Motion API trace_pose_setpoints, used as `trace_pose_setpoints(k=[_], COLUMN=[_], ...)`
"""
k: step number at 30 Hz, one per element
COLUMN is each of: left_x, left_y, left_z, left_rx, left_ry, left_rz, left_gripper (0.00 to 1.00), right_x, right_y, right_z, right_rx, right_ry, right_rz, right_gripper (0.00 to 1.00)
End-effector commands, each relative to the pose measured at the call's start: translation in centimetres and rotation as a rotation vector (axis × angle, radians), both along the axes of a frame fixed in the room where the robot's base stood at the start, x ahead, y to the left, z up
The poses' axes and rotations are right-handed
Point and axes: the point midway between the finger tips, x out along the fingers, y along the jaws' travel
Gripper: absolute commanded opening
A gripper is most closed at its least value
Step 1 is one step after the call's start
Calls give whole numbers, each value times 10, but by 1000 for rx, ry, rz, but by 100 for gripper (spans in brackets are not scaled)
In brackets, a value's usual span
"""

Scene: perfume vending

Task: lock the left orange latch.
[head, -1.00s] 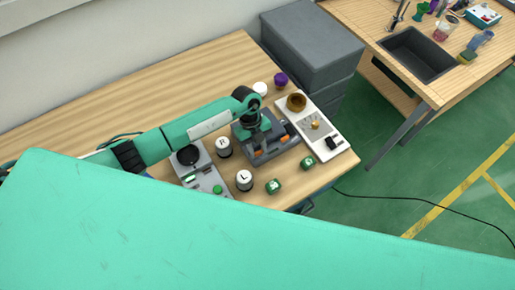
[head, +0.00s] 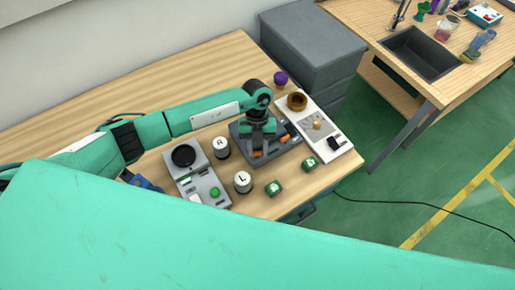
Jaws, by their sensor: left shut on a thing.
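The grey latch fixture (head: 266,157) sits on the wooden table, right of centre. The left orange latch (head: 257,154) shows just below my left gripper (head: 258,143). The right orange latch (head: 285,138) is at the fixture's right side. My left gripper points down over the fixture and is shut on the left orange latch; the fingertips are small and partly hidden, and so is part of the latch. I cannot tell the latch's exact angle. My right gripper is not in view.
A white tray (head: 335,147) with a brown ring (head: 297,101) is right of the fixture. Two labelled canisters, A (head: 221,148) and L (head: 243,182), a grey device (head: 213,190) and green cubes (head: 274,188) stand nearby. A purple object (head: 281,78) is behind. The table's back left is clear.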

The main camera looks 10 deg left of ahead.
Motion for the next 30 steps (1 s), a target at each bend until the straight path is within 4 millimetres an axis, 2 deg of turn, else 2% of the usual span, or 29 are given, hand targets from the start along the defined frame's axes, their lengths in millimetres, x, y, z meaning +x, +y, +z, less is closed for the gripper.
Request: trace_pose_setpoints(k=[8, 9, 12, 23, 26, 30], left_x=[1, 1, 1, 3, 9, 20], left_y=[0, 0, 0, 1, 2, 5], left_z=[1, 1, 1, 5, 15, 41], left_rx=[0, 0, 0, 0, -1, 0], left_ry=[-3, -3, -3, -2, -4, -7], left_rz=[1, 1, 1, 1, 3, 2], left_gripper=[8, 37, 53, 53, 53, 53], right_x=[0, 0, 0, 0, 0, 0], right_y=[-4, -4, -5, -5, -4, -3], right_z=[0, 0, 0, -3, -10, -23], right_rx=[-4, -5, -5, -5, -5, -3], right_ry=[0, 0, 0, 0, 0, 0], right_rz=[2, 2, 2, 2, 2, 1], right_gripper=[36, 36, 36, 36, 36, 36])
